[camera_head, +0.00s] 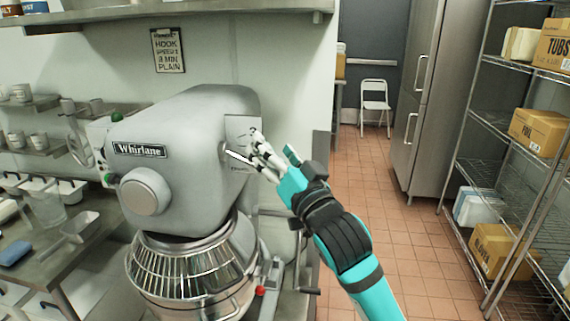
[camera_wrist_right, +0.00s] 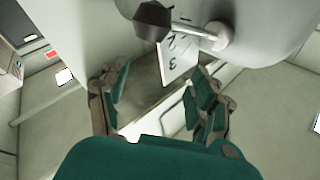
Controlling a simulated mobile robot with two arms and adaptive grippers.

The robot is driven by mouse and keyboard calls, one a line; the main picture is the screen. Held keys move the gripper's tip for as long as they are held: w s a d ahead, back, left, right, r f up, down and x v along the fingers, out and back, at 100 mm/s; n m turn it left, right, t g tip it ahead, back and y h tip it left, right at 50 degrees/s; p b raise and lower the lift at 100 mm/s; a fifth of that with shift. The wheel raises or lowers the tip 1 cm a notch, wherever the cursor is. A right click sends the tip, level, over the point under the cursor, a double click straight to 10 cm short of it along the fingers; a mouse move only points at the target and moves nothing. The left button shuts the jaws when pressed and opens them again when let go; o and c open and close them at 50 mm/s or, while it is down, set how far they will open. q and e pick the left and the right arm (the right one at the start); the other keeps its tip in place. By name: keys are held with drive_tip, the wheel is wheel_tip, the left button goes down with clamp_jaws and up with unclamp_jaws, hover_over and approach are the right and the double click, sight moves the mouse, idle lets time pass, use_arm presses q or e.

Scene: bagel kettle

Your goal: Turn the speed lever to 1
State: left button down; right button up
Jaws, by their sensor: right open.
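The large grey Whirlane mixer (camera_head: 190,150) stands at centre left in the head view. On its right side is a pale dial plate (camera_head: 238,128); in the right wrist view the plate (camera_wrist_right: 178,58) shows a 2 and a 3, and part of it is hidden. The speed lever, a silver rod with a black knob (camera_wrist_right: 153,20), crosses the top of the wrist view from a round hub (camera_wrist_right: 219,35). My right gripper (camera_head: 262,150) is beside the plate; its fingers (camera_wrist_right: 160,80) are apart with nothing between them, the lever beyond their tips. My left gripper is out of view.
A metal bowl with a wire guard (camera_head: 190,265) sits under the mixer head. A counter with scoops and tubs (camera_head: 60,245) is at left. Wire shelving with boxes (camera_head: 537,130) stands at right. The tiled floor (camera_head: 385,210) between is clear; a white chair (camera_head: 374,105) is at the back.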

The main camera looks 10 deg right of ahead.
drive_tip(key=v, duration=1.1)
drive_tip(key=shift+s, duration=0.25)
